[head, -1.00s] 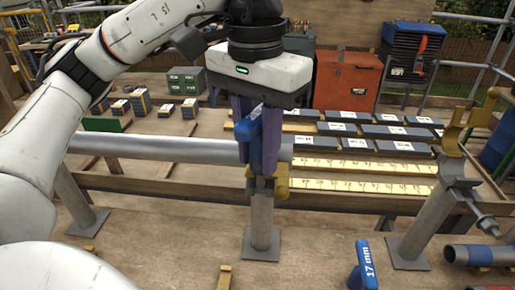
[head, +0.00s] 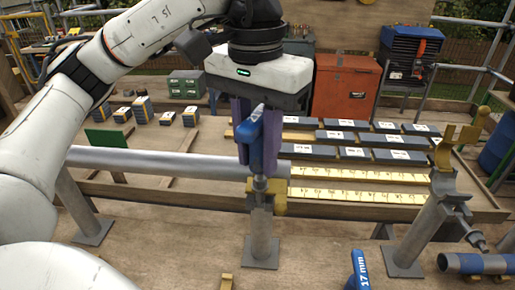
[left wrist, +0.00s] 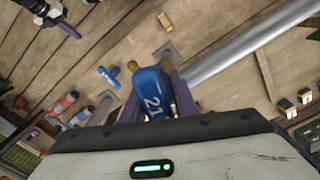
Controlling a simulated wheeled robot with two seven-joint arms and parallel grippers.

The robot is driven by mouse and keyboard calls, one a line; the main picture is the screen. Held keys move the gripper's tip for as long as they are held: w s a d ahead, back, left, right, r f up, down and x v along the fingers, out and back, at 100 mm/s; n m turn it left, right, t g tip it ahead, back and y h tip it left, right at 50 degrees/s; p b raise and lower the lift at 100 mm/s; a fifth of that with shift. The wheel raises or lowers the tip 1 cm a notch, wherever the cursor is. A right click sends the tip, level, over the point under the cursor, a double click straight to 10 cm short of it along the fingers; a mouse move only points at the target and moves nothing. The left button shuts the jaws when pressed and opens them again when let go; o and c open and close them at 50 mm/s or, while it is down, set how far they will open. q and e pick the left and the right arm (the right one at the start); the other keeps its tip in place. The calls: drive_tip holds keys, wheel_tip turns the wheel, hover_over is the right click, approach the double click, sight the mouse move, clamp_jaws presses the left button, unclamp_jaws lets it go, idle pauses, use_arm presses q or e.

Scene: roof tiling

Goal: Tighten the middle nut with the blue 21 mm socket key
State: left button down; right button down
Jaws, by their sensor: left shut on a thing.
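The blue 21 mm socket key (head: 254,143) is held upright in my left gripper (head: 257,165). Its lower end meets the top of the middle post (head: 260,235), at the yellow clamp (head: 272,197). The gripper is shut on it, with one purple finger on each side. The nut is hidden under the key, so I cannot tell how fully it is seated. In the left wrist view the number 21 shows on the key (left wrist: 153,98). A dark shape with a purplish tip at that view's top left may be my right gripper (left wrist: 66,28); its jaws are unclear.
A grey pipe (head: 160,160) runs left from the middle clamp. A blue 17 mm key (head: 358,272) stands at the front. A right post (head: 415,235) carries an open yellow clamp (head: 445,155). Several dark tiles (head: 345,135) and a red box (head: 345,85) lie behind.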

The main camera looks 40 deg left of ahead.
sight(257, 113)
use_arm(q)
drive_tip(key=shift+r+p, duration=1.2)
drive_tip(key=shift+r, duration=0.1)
drive_tip(key=shift+r+n, duration=0.4)
drive_tip(key=shift+r, duration=0.15)
drive_tip(key=shift+s, duration=0.1)
drive_tip(key=shift+f, duration=0.15)
